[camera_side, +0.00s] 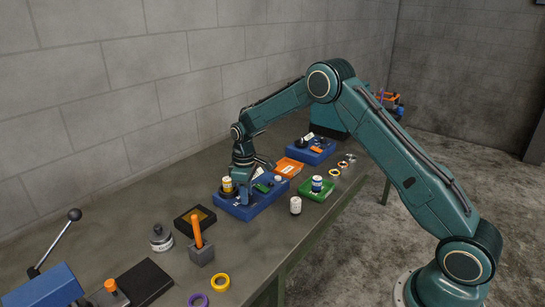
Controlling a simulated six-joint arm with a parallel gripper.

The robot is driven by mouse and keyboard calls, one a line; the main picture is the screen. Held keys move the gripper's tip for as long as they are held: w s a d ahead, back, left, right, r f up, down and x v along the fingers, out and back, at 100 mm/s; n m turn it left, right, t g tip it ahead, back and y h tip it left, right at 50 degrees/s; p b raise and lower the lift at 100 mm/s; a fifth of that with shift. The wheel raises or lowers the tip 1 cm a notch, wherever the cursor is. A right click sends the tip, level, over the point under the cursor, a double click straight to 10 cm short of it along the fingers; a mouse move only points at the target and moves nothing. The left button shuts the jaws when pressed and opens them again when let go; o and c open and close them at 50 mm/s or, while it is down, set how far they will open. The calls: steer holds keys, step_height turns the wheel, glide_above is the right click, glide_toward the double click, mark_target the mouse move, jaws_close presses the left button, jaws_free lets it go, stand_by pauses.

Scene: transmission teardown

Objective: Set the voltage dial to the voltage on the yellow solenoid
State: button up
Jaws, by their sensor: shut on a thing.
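The yellow solenoid (227,184), a small upright cylinder with a pale band, stands at the left end of a blue test box (241,212). Its voltage marking is too small to read. My gripper (244,196) points down at the middle of this box, just right of the yellow solenoid, with its jaws low at the box's top. It is shut on what appears to be the voltage dial, which the jaws hide. The dial's setting cannot be seen.
A green tray (331,192) holds a blue-and-white cylinder (317,184). A white cylinder (295,205) stands in front of it. An orange tray (289,167) and a second blue box (318,157) are behind. An orange-handled tool (196,231) stands in a grey block at front left.

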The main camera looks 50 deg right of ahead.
steer(key=m, duration=0.4)
steer(key=shift+m, duration=0.3)
steer(key=m, duration=0.4)
steer(key=shift+m, duration=0.4)
steer(key=shift+d, duration=0.1)
steer(key=o, duration=1)
steer(key=shift+r, duration=0.15)
step_height(320, 180, up, 14)
steer(key=shift+f, duration=0.2)
